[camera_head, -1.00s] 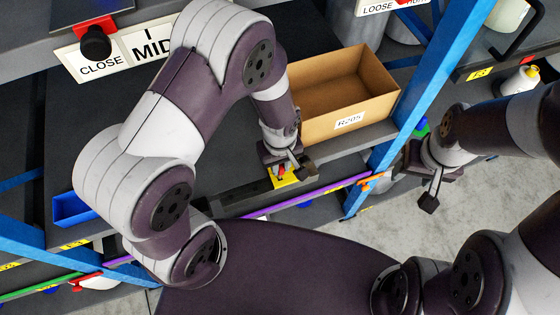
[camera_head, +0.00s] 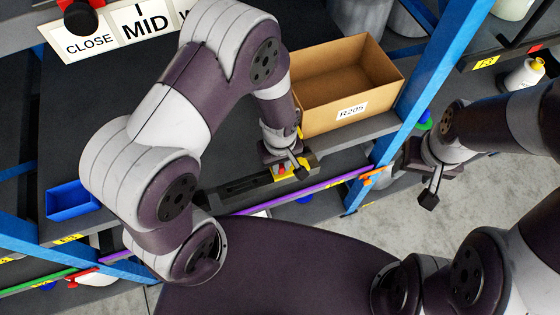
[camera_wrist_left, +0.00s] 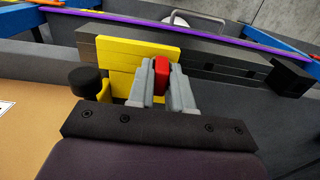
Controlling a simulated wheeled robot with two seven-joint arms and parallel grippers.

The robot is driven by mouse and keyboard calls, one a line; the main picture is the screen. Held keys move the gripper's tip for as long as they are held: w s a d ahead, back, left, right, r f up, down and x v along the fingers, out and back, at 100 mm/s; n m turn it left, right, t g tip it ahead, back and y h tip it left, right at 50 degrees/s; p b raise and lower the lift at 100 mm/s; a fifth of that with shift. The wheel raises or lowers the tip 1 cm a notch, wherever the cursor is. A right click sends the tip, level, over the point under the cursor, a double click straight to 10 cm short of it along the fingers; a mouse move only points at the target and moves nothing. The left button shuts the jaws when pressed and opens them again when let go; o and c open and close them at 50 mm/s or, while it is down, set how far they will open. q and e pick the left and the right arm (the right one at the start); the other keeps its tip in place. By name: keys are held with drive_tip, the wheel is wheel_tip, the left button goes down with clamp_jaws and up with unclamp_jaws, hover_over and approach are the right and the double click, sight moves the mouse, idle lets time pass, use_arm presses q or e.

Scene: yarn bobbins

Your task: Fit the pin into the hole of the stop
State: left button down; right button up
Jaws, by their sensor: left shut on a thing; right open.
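My left gripper (camera_head: 286,166) is shut on a small red piece, which I take for the pin (camera_wrist_left: 161,74). In the left wrist view the grey fingers clasp it from both sides, and its lower end is hidden. A yellow block, which I take for the stop (camera_wrist_left: 118,56), sits against a dark rail just beyond and left of the fingers. In the head view the yellow (camera_head: 302,169) shows beside the gripper at the shelf's front edge. No hole can be seen, and I cannot tell whether the pin touches the block. My right gripper (camera_head: 431,181) is open and empty, off to the right.
An open cardboard box (camera_head: 350,110) labelled R205 stands right behind my left gripper. A blue bin (camera_head: 72,201) is at the shelf's left end. A blue rack post (camera_head: 430,85) stands between my two grippers. A purple strip (camera_head: 300,192) runs below the shelf edge.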

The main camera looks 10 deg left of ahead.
use_arm(q)
drive_tip(key=shift+f, duration=0.2)
drive_tip(key=c, duration=0.9)
unclamp_jaws()
drive_tip(key=shift+c, duration=0.2)
wheel_tip(320, 180, up, 13)
drive_tip(key=b, duration=0.2)
drive_tip(key=shift+f, duration=0.15)
